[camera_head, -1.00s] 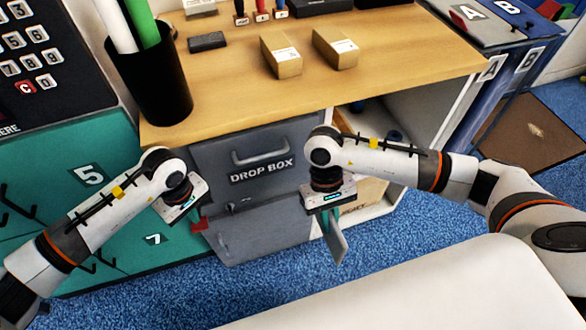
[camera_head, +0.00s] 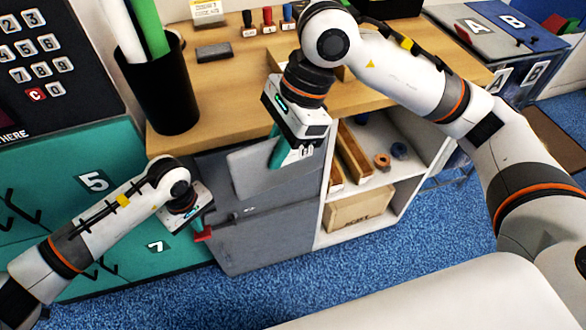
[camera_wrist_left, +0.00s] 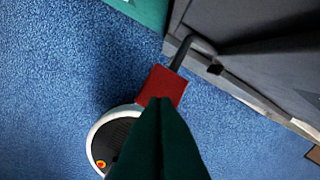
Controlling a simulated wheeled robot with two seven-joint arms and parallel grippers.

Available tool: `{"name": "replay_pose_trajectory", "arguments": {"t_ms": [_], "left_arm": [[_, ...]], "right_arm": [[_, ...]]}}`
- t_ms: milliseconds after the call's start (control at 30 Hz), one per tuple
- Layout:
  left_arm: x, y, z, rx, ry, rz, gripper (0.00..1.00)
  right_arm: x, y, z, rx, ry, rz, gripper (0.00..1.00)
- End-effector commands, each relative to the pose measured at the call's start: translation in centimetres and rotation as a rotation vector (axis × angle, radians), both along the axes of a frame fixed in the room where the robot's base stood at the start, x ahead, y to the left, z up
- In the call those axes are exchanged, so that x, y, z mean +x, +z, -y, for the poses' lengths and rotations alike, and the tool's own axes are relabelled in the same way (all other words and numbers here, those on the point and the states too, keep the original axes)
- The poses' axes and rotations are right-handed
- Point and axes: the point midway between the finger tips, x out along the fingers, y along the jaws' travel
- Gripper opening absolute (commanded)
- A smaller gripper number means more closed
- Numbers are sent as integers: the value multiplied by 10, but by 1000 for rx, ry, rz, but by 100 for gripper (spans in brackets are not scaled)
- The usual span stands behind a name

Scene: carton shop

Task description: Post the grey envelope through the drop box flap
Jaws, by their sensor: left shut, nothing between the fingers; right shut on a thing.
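The grey envelope (camera_head: 250,173) is held up in front of the upper face of the grey drop box (camera_head: 275,235). My right gripper (camera_head: 278,152) is shut on it from above. The envelope and gripper hide the box's handle and label, and I cannot tell whether the flap is open or the envelope touches it. My left gripper (camera_head: 198,226) is shut and empty at the box's left side. Its fingertips are at a red tab (camera_head: 204,236) on a dark lever; the tab also shows in the left wrist view (camera_wrist_left: 165,84). I cannot tell if they touch.
The wooden counter (camera_head: 225,85) above the box holds a black pen cup (camera_head: 158,85), stamps and a dark pad (camera_head: 213,52). Open shelves (camera_head: 385,180) with a carton (camera_head: 357,208) stand right of the box. Teal lockers (camera_head: 110,235) stand left. Blue carpet is clear in front.

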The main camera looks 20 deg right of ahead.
Motion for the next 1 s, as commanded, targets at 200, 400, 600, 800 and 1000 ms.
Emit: {"name": "replay_pose_trajectory", "arguments": {"t_ms": [200,400,600,800,1000], "left_arm": [[0,0,0,0,0,0,0],[0,0,0,0,0,0,0],[0,0,0,0,0,0,0],[0,0,0,0,0,0,0],[0,0,0,0,0,0,0]], "right_arm": [[-4,23,-7,-1,-129,0,0],[3,20,-8,0,-148,-6,0],[21,9,-7,-2,-147,-6,0],[37,0,-7,-1,-146,-5,0],[44,-5,-7,-2,-146,-3,0]]}}
